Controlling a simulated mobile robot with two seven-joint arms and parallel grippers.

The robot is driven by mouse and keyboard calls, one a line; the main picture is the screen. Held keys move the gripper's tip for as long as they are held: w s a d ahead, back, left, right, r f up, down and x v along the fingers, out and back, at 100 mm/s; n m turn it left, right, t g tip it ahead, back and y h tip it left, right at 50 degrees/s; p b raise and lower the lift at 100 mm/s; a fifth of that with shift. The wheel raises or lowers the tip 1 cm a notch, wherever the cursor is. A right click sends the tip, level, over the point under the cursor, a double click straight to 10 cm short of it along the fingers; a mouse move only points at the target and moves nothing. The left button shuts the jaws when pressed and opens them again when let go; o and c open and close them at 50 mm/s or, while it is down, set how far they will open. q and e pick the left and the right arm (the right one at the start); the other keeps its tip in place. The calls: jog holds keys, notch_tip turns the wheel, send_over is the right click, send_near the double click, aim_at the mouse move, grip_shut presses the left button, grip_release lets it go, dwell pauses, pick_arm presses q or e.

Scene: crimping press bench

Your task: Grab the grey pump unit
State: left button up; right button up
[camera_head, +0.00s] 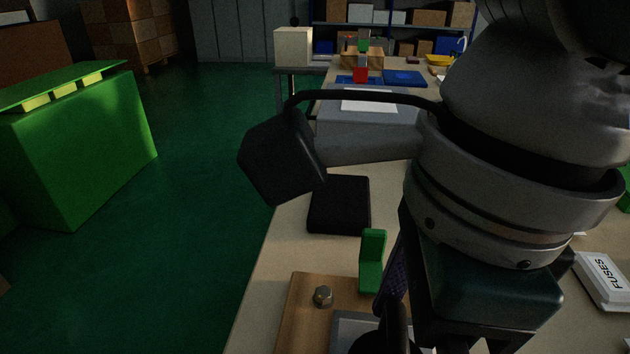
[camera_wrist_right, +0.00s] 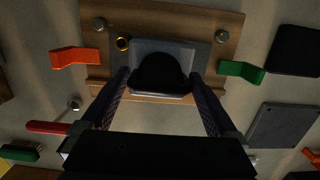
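A grey block with a dark domed part, which looks like the grey pump unit (camera_wrist_right: 160,91), sits on a wooden board (camera_wrist_right: 215,20). In the head view, part of the grey block (camera_head: 347,330) shows at the bottom edge. My right gripper (camera_wrist_right: 160,72) is open above the board, its two fingers spread on either side of the dark dome. I cannot tell whether they touch it. In the head view my right arm hides most of the unit and the gripper. My left gripper is not in view.
A green bracket (camera_head: 372,262) and an orange bracket (camera_wrist_right: 75,58) stand at the board's sides. A bolt head (camera_head: 323,296) sits on the board. A black block (camera_head: 339,204) lies behind it. A white fuses box (camera_head: 602,280) lies to the right.

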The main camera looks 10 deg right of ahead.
grip_shut()
jog(key=shift+r, duration=0.15)
dwell(0.4)
